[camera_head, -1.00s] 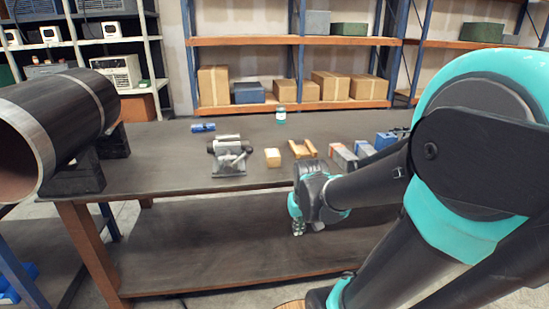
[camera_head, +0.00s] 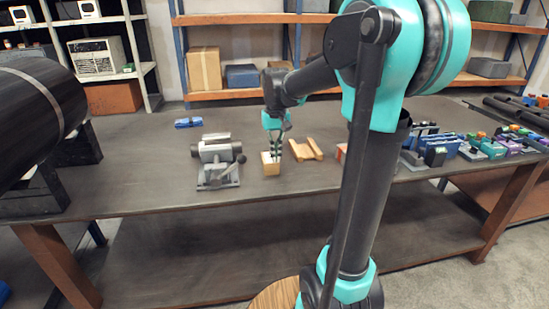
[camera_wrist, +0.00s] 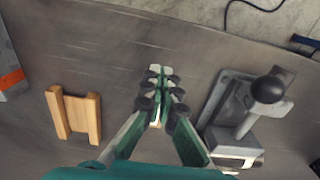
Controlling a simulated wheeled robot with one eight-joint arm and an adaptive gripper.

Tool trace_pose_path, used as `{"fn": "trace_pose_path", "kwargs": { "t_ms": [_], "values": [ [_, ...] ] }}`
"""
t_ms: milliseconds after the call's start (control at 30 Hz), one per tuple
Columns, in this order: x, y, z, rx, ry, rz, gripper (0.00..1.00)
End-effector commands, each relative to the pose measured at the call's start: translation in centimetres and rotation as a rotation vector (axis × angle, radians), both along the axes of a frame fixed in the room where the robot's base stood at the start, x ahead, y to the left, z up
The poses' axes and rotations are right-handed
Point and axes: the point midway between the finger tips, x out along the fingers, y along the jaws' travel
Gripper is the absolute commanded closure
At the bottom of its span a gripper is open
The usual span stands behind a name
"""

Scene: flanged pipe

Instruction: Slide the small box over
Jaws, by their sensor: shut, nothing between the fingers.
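The small tan box (camera_head: 271,168) sits on the workbench between the grey vise and the wooden bracket. My gripper (camera_head: 275,154) is shut and empty, pointing down at the box's upper edge. In the wrist view the shut fingertips (camera_wrist: 162,75) show above the bench, and only a small pale patch that may be the box shows between the fingers; the rest is hidden. I cannot tell whether the fingers touch the box.
The grey vise (camera_head: 217,160) stands left of the box. The wooden bracket (camera_head: 306,149) lies to its right. A blue object (camera_head: 188,122) lies at the back left. The dark pipe (camera_head: 40,105) rests on blocks at far left. The bench (camera_head: 135,185) is clear in front of the box.

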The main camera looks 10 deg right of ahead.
Motion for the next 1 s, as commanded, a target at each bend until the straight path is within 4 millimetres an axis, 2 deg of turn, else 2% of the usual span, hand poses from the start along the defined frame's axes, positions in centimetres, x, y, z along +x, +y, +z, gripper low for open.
{"fn": "trace_pose_path", "kwargs": {
  "t_ms": [467, 700, 1000],
  "values": [
    [0.0, 0.0, -8.7, 0.0, -0.001, 0.0, 1.0],
    [3.1, 0.0, -8.8, 0.0, -0.001, -0.001, 1.0],
    [4.0, 0.0, -8.8, 0.0, -0.001, 0.0, 1.0]
  ]
}}
